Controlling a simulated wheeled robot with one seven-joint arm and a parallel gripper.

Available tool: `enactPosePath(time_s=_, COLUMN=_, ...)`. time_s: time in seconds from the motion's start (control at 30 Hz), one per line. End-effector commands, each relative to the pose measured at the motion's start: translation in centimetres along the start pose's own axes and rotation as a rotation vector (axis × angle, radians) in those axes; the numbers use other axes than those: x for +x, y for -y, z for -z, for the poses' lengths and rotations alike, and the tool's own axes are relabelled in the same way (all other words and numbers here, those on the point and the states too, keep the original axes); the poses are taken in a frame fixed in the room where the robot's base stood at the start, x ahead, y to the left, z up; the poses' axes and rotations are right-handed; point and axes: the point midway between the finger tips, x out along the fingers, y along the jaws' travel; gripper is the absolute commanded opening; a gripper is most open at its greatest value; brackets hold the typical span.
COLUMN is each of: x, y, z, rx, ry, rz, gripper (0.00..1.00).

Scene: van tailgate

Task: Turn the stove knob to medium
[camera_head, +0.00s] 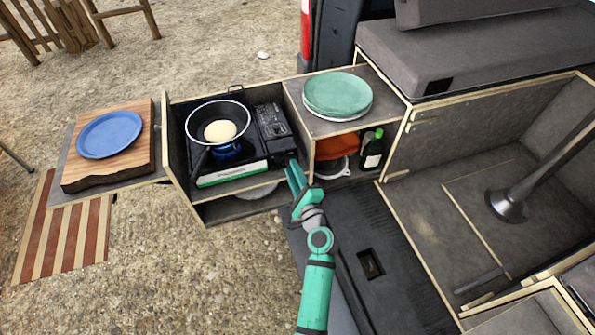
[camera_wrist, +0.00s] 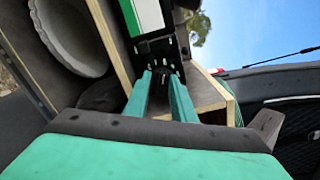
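The black camping stove (camera_head: 272,120) sits in a wooden compartment, with a green and white front strip. A blue flame (camera_head: 228,150) burns under a dark frying pan (camera_head: 203,109) holding a pale round food (camera_head: 220,131). My gripper (camera_head: 293,170) is at the stove's right front corner and hides the knob in the head view. In the wrist view, the dark stove knob (camera_wrist: 165,66) shows at the tips of my two green fingers (camera_wrist: 162,82). The fingers stand apart with a narrow gap. I cannot tell whether they press on the knob, nor its exact setting.
A wooden shelf with a green plate (camera_head: 338,93) stands right of the stove. Under it are an orange item (camera_head: 338,147) and a dark bottle (camera_head: 373,149), close to my gripper. A blue plate (camera_head: 109,134) lies on a cutting board (camera_head: 80,176) at left.

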Motion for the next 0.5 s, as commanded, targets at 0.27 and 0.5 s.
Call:
enactPosePath(time_s=0.27, x=-0.2, y=0.4, z=0.5, rx=-0.002, ry=-0.01, rz=0.007, gripper=0.29)
enactPosePath(time_s=0.5, x=-2.1, y=0.3, z=0.7, rx=-0.001, ry=-0.013, rz=0.008, gripper=0.29)
